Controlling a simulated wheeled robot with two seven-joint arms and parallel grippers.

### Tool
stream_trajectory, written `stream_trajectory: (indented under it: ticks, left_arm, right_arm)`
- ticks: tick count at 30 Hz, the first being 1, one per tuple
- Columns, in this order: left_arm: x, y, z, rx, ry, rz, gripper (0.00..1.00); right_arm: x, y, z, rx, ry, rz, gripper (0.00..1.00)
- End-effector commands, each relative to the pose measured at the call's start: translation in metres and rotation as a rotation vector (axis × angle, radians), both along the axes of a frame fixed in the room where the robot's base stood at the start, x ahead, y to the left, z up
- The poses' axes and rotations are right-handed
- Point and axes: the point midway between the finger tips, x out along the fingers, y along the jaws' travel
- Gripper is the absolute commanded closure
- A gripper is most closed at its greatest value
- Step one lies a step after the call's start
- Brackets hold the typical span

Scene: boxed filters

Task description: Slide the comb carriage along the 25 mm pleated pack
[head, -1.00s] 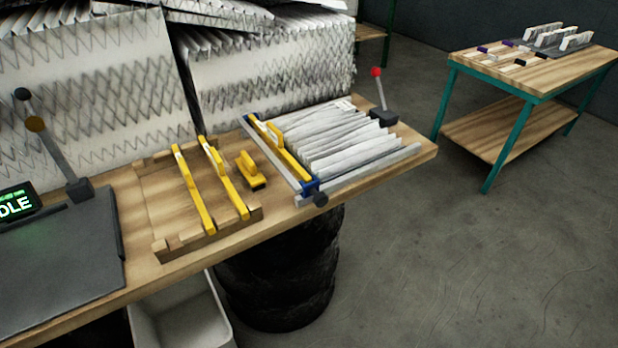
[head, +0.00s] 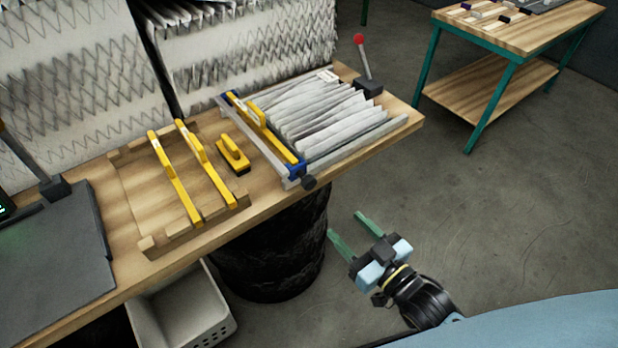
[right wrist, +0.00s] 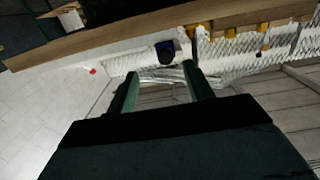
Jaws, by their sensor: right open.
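The comb carriage (head: 262,130) is a yellow bar with blue ends. It lies across the left end of the white pleated pack (head: 318,115), between pale rails on the bench. A dark knob (head: 309,182) sits at its near end. My right gripper (head: 352,226) is open and empty, with green fingers, in front of and below the bench edge, apart from the carriage. In the right wrist view its two fingers (right wrist: 160,88) stand apart with nothing between them. My left gripper is not in view.
Two yellow combs (head: 205,160) lie on a wooden rack left of the carriage, with a small yellow-handled tool (head: 233,154) between. A red-knobbed lever (head: 364,62) stands at the back right. A black drum (head: 275,240) and white bin (head: 185,310) stand below the bench.

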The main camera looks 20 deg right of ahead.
Motion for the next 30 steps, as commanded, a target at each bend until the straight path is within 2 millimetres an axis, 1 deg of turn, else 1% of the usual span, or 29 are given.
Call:
stream_trajectory:
  ticks: [1, 3, 5, 8, 11, 14, 21, 25, 30]
  left_arm:
    - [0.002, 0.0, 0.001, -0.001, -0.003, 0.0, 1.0]
    - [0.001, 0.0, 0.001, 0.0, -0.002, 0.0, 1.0]
    - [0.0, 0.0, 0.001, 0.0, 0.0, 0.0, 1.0]
    - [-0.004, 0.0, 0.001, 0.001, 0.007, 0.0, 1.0]
    - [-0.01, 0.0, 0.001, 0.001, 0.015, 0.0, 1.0]
    - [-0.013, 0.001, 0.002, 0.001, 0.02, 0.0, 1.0]
    - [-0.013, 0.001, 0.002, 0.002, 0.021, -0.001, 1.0]
    - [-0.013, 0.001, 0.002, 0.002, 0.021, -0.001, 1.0]
    - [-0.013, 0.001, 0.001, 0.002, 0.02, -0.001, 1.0]
  right_arm:
    - [-0.001, 0.002, 0.013, 0.009, -0.024, 0.008, 0.48]
    - [0.001, 0.004, 0.022, 0.017, -0.044, 0.013, 0.48]
    - [0.004, 0.006, 0.025, 0.021, -0.051, 0.015, 0.48]
    - [0.015, 0.009, 0.025, 0.02, -0.053, 0.014, 0.48]
    - [0.031, 0.016, 0.026, 0.02, -0.053, 0.015, 0.48]
    - [0.05, 0.022, 0.026, 0.019, -0.054, 0.014, 0.48]
    - [0.094, 0.039, 0.025, 0.019, -0.052, 0.015, 0.48]
    - [0.111, 0.045, 0.024, 0.019, -0.049, 0.015, 0.48]
    - [0.123, 0.049, 0.024, 0.02, -0.048, 0.015, 0.48]
